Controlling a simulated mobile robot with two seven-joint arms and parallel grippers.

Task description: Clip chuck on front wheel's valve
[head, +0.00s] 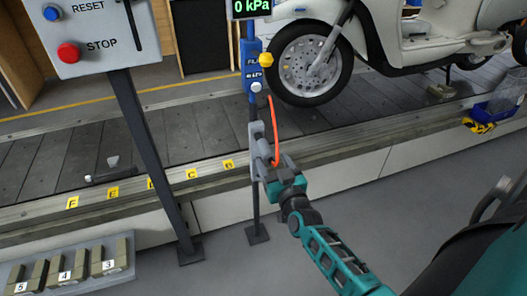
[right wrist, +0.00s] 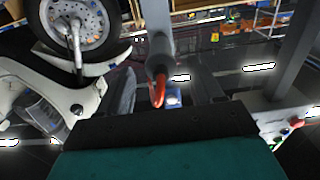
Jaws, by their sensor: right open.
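The scooter's front wheel (head: 310,65) stands at the back on the conveyor, right of the blue inflator post (head: 252,70); its valve is too small to make out. An orange hose (head: 273,125) hangs from the inflator down to my right gripper (head: 263,140). That gripper is open, in front of the post and below and left of the wheel. In the right wrist view, the orange hose end (right wrist: 159,92) meets a dark rounded piece (right wrist: 157,66), perhaps the chuck, in front of the gripper. I cannot tell whether the fingers touch it. The wheel (right wrist: 80,18) shows at upper left there.
The inflator's display (head: 250,7) reads 0 kPa. A control panel (head: 92,35) with RESET and STOP buttons stands on a dark post at left. A numbered block tray (head: 70,272) is at lower left. A blue bin (head: 507,95) sits at far right. Floor at lower middle is clear.

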